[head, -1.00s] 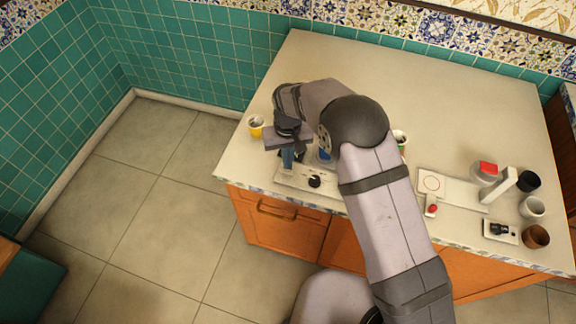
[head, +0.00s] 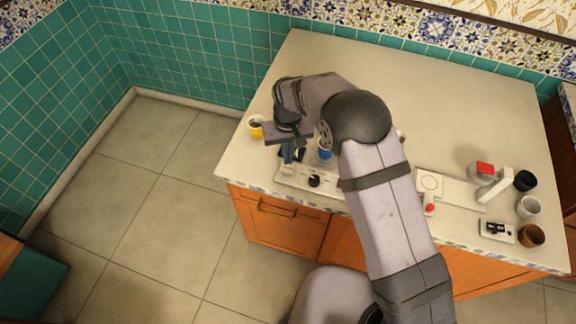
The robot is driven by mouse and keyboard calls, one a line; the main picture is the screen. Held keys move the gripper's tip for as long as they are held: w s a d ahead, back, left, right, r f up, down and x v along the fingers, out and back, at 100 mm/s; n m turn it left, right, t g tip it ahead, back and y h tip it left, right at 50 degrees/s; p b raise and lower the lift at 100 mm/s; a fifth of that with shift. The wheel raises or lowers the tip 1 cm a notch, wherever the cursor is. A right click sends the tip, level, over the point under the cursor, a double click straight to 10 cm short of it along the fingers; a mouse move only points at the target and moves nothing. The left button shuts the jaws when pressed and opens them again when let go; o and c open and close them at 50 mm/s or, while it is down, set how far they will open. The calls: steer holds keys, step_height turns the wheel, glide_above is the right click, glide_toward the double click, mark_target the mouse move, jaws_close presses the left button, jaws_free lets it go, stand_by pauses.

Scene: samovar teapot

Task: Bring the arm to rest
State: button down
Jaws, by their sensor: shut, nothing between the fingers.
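My gripper (head: 288,153) points down over the left part of the counter, above a white panel (head: 327,181) with a black knob (head: 314,181). Its fingers are shut with nothing between them. It is small in the view, and whether it touches anything below cannot be told. A blue cup (head: 325,150) stands just right of the gripper, partly hidden by my arm.
On the right of the counter (head: 440,95) are a white device (head: 455,190), a red-topped vessel (head: 483,171), a black cup (head: 525,180), a white cup (head: 529,207), a brown cup (head: 531,236) and a small switch box (head: 497,230). The back middle is clear.

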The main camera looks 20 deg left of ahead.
step_height(320, 180, up, 2)
steer(key=shift+r+p, duration=0.15)
steer(key=shift+p, duration=0.4)
steer(key=shift+w+f+n, duration=0.1)
steer(key=shift+f+n, duration=0.15)
steer(key=shift+n, duration=0.05)
steer(key=s+d+f+g+h, duration=0.1)
steer(key=s+d+f+g, duration=0.1)
steer(key=s+d+f, duration=0.5)
steer(key=s+d+r+h, duration=0.1)
steer(key=s+d+r, duration=0.4)
steer(key=s+d, duration=0.35)
steer(key=s+d+r+m+y, duration=0.1)
steer(key=s+d+r+m, duration=0.2)
steer(key=s+d+r, duration=0.65)
steer(key=w+d+r+m+t+y, duration=0.1)
steer(key=w+d+r+m+t, duration=0.1)
steer(key=w+d, duration=0.4)
step_height(320, 180, up, 2)
steer(key=shift+w+d+r+m, duration=0.1)
steer(key=shift+w+d+m, duration=0.25)
steer(key=shift+m, duration=0.45)
